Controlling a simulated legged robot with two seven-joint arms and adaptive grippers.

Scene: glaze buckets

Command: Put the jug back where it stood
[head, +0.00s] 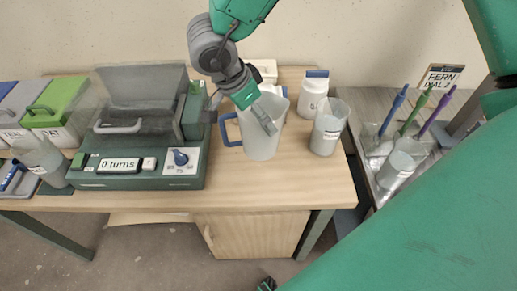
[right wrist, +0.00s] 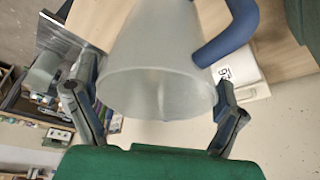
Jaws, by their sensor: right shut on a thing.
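The jug (head: 262,138) is frosted and translucent with a blue handle on its left side. It is over the wooden bench, roughly upright; I cannot tell whether its base touches the top.
A green machine (head: 140,180) reading "0 turns" stands left of the jug. A translucent cup (head: 328,127) and a white container (head: 313,92) stand to its right. Lidded bins (head: 55,108) are far left; a tray (head: 385,192) with coloured brushes is right. Bench top in front is clear.

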